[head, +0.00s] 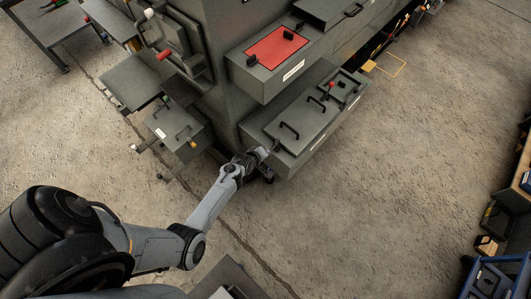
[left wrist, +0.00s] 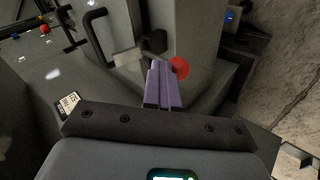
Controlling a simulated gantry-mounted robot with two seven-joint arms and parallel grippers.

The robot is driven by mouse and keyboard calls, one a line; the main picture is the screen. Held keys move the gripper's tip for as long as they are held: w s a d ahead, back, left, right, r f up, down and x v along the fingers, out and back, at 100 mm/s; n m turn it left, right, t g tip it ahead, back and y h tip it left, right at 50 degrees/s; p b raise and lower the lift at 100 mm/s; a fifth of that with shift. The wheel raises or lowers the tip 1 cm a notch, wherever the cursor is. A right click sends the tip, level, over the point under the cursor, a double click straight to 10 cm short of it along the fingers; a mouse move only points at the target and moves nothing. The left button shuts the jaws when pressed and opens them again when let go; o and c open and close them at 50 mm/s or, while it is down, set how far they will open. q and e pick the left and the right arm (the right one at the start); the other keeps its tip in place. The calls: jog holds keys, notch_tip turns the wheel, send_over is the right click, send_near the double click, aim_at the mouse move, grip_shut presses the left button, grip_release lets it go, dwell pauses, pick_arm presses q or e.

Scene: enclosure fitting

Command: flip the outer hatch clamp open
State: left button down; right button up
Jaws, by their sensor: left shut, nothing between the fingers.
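In the left wrist view, a clamp with a red ball knob (left wrist: 180,68), a black block and a pale metal strip (left wrist: 127,56) sits at the end of a grey hatch lid. My left gripper (left wrist: 163,84) has purple fingers, shut and empty, with their tips right beside the knob; I cannot tell whether they touch it. In the head view my left gripper (head: 264,152) is at the near left end of the low grey box (head: 280,165). The clamp there is not clearly seen. A second red knob (head: 331,85) stands at the box's far end. My right gripper is not in view.
A black bar handle (left wrist: 97,36) rises from the lid beside the clamp. A box with a red panel (head: 275,48) overhangs behind the low box. Another hatch box (head: 178,128) stands to the left. The concrete floor at right is open.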

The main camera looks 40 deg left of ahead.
pick_arm(q)
jog(key=w+r+p+v, duration=0.2)
jog(key=p+v, duration=0.7)
jog(key=v, duration=0.2)
jog(key=shift+d, duration=0.3)
jog(key=shift+s, duration=0.15)
